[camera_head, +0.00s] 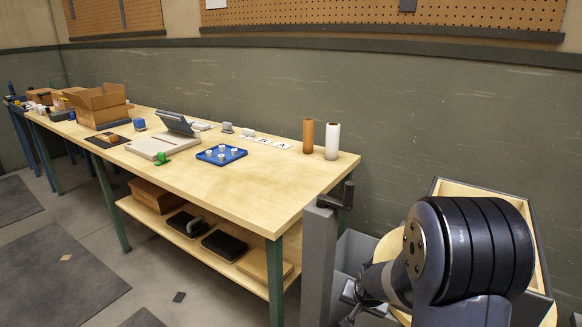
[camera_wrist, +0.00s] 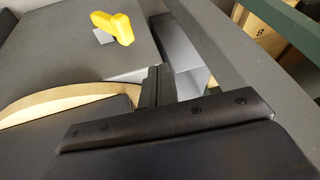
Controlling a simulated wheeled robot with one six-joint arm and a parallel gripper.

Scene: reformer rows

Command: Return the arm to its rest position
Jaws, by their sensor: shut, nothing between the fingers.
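My arm fills the lower right of the head view, with a large dark ribbed joint nearest the camera. In the wrist view my gripper (camera_wrist: 153,86) shows as a black bar with screws and narrow dark fingers standing close together. The fingers are shut with nothing between them. They are over a dark grey surface (camera_wrist: 60,45) and beside a grey metal channel (camera_wrist: 182,50).
A long wooden bench (camera_head: 225,182) runs along the wall, holding a cardboard box (camera_head: 98,105), a blue tray (camera_head: 209,158), an orange roll (camera_head: 308,135) and a white roll (camera_head: 332,141). A grey post (camera_head: 318,262) stands between bench and arm. A yellow object (camera_wrist: 118,27) lies near the fingers.

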